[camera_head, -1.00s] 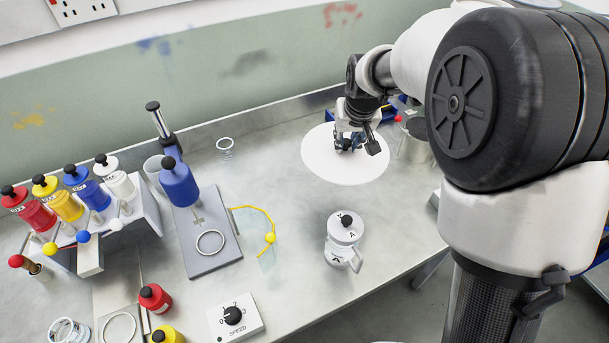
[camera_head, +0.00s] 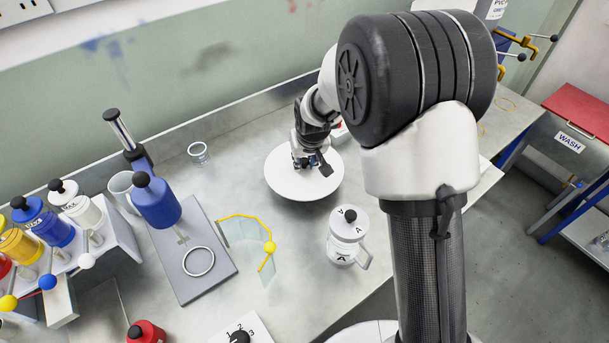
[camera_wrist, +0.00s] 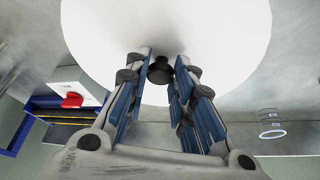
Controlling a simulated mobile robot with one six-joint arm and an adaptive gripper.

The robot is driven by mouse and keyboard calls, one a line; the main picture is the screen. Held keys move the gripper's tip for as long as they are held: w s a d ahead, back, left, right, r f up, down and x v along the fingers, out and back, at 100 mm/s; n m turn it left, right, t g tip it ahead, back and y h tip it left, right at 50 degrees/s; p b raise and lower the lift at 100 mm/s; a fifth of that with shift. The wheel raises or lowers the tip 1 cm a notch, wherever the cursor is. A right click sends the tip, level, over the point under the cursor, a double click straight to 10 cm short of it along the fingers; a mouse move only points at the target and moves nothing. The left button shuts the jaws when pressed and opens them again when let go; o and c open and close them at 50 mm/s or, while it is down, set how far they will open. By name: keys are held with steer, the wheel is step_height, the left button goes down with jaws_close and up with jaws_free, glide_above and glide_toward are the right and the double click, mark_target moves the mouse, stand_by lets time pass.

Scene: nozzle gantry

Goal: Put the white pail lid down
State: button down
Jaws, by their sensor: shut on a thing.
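The white pail lid (camera_head: 290,182) is a round white disc over the back middle of the steel bench. My gripper (camera_head: 308,160) is above the lid, pointing down. In the wrist view my gripper (camera_wrist: 163,72) has its two blue-padded fingers closed around the knob. The lid looks about level. I cannot tell whether its underside touches the bench or hangs a little above it.
A white lettered pot (camera_head: 347,235) with a handle stands in front of the lid. A blue bottle (camera_head: 157,203) on a grey stand, a yellow cord (camera_head: 269,248) and a small glass ring (camera_head: 199,152) are to the left. Bare bench (camera_head: 245,150) lies around the lid.

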mark_target(305, 170)
steer(key=shift+f+b, duration=0.7)
steer(key=shift+f, duration=1.85)
steer(key=shift+f, duration=0.2)
steer(key=c, duration=1.4)
jaws_free()
steer(key=shift+o, duration=0.2)
steer(key=shift+r, duration=0.1)
